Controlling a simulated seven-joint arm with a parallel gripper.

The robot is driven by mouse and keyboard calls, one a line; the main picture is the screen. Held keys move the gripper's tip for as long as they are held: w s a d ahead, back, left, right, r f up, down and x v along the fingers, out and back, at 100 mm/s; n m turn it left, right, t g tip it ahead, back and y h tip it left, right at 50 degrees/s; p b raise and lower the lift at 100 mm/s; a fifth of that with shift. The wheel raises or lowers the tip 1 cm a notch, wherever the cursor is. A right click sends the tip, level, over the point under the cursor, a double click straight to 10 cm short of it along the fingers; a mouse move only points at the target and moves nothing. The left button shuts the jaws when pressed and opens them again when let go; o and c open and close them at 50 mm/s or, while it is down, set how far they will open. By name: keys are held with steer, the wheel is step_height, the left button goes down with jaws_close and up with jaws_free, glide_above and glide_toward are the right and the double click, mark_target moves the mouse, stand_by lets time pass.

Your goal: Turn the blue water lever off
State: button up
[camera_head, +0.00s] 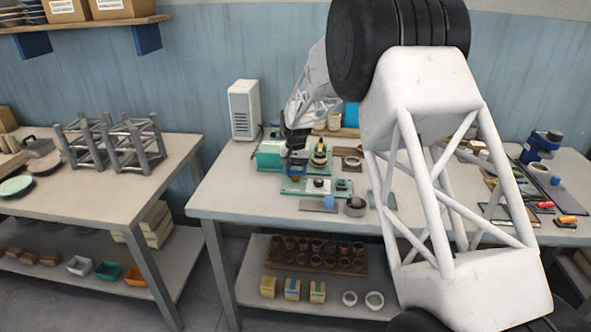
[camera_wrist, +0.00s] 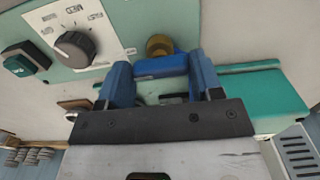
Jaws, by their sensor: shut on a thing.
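The blue water lever (camera_wrist: 160,66) shows in the wrist view, with a brass fitting (camera_wrist: 159,45) just behind it. My gripper (camera_wrist: 159,72) has its two blue fingers on either side of the lever and is shut on it. In the head view my gripper (camera_head: 297,152) is at the green and white machine (camera_head: 269,160) on the middle table. The lever is too small and covered to make out there. The lever lies roughly crosswise between the fingertips in the wrist view.
The machine's panel has a dark round knob (camera_wrist: 75,48) and a green switch (camera_wrist: 24,62) left of my fingers. A teal box part (camera_wrist: 262,98) is at the right. A white vented box (camera_head: 244,109) stands behind. A grey ring (camera_head: 355,207) lies near the table's front.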

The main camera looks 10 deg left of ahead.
mark_target(296, 170)
steer(key=o, duration=0.9)
steer(key=shift+r, duration=3.9)
